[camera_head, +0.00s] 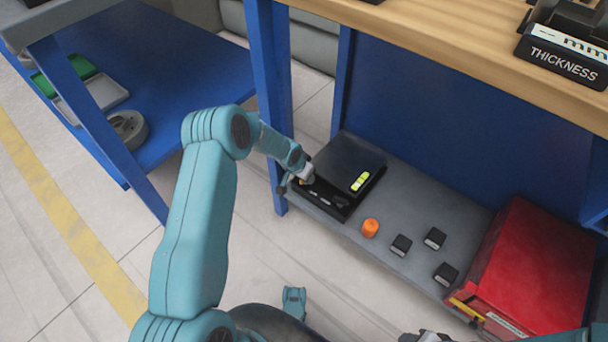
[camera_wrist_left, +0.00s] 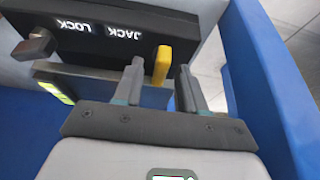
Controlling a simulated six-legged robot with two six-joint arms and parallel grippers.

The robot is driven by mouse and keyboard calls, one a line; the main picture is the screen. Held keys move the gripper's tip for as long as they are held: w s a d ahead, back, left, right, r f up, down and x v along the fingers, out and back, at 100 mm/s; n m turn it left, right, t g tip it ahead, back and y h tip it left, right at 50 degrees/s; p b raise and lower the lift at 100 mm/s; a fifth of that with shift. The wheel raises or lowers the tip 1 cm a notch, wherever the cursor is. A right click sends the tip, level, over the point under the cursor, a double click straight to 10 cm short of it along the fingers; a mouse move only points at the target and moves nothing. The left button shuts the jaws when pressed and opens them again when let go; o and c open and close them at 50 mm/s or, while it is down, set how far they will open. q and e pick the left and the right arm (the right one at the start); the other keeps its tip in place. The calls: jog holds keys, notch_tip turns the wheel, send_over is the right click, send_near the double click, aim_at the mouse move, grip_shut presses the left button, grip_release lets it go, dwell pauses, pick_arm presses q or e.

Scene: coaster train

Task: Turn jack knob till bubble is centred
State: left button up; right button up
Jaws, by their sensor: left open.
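A black levelling device (camera_head: 345,160) sits on the low grey shelf, with a yellow-green bubble vial (camera_head: 360,181) on its top. The bubble's position is too small to tell. In the left wrist view, the device's front panel (camera_wrist_left: 100,35) reads LOCK and JACK upside down. The yellow jack knob (camera_wrist_left: 162,62) shows beside JACK, and a grey lock knob (camera_wrist_left: 36,46) by LOCK. My left gripper (camera_wrist_left: 158,76) is open, its fingers on either side of the yellow knob; contact is unclear. My right gripper (camera_head: 425,337) barely shows at the bottom edge.
An orange cylinder (camera_head: 370,228) and several small black blocks (camera_head: 401,245) lie right of the device. A red case (camera_head: 530,265) stands at the shelf's right. A blue post (camera_head: 272,100) rises close beside my left gripper, and a wooden worktop (camera_head: 450,40) overhangs the shelf.

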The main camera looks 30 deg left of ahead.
pick_arm(q)
grip_shut()
jog(key=p, duration=0.2)
jog(key=shift+r+m+p, duration=0.25)
jog(key=shift+m+p, duration=0.1)
jog(key=shift+m, duration=0.05)
jog(key=shift+f+m+h, duration=0.2)
jog(key=shift+m+h, duration=0.1)
jog(key=shift+a+f+m+b, duration=0.15)
jog(key=shift+f+m+b, duration=0.3)
jog(key=shift+b, duration=0.65)
jog(key=shift+r+m, duration=0.25)
jog(key=shift+r, duration=0.1)
grip_release()
